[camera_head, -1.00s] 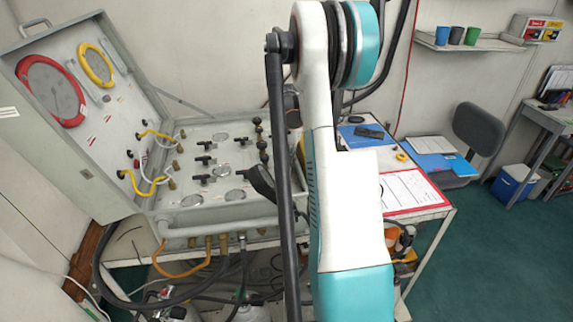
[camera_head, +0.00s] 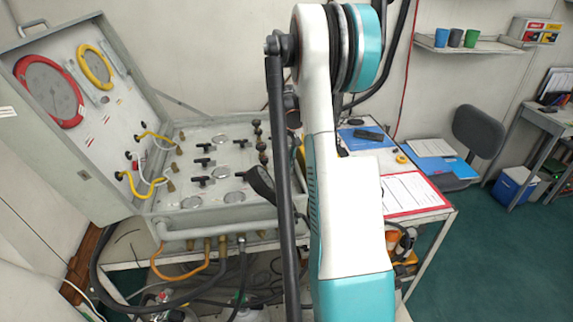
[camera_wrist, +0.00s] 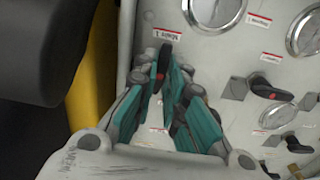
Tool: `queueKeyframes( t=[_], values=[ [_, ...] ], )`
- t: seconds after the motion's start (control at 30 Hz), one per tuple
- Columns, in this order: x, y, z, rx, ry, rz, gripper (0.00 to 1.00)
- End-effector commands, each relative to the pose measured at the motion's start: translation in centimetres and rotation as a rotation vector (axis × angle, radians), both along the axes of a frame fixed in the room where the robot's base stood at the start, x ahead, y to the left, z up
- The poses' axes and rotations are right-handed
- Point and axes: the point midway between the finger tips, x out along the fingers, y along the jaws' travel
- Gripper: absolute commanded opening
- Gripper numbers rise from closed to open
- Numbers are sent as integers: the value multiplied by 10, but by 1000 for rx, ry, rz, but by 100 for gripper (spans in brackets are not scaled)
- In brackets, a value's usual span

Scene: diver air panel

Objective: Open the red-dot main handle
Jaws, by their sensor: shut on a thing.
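In the wrist view, a black lever handle (camera_wrist: 165,52) with a red dot near its pivot stands on the grey panel below a label that reads "Main 1". My gripper (camera_wrist: 164,84) has its teal fingers on both sides of this handle and is shut on it. The handle's upper end shows beyond the fingertips; its lower part is partly hidden between them. In the head view, my own arm hides the gripper and this handle.
A second black handle with a red dot (camera_wrist: 272,92) sits to the right in the wrist view, below round gauges (camera_wrist: 214,8). A yellow object (camera_wrist: 92,75) lies to the left. In the head view, the open case lid (camera_head: 110,120) stands at the left.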

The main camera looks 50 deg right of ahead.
Motion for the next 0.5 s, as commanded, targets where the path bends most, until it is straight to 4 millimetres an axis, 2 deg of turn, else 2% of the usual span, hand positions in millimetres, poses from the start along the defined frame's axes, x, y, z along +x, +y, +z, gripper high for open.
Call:
queueKeyframes(
  t=[0.27, 0.3, 0.37, 0.5],
  values=[
    [1, -1, 1, -2, -2, 0, 0],
    [1, -1, 1, -2, -2, 0, 16],
    [1, -1, 1, -2, -2, -1, 29],
    [1, 0, 0, -1, -1, -1, 31]
  ],
)
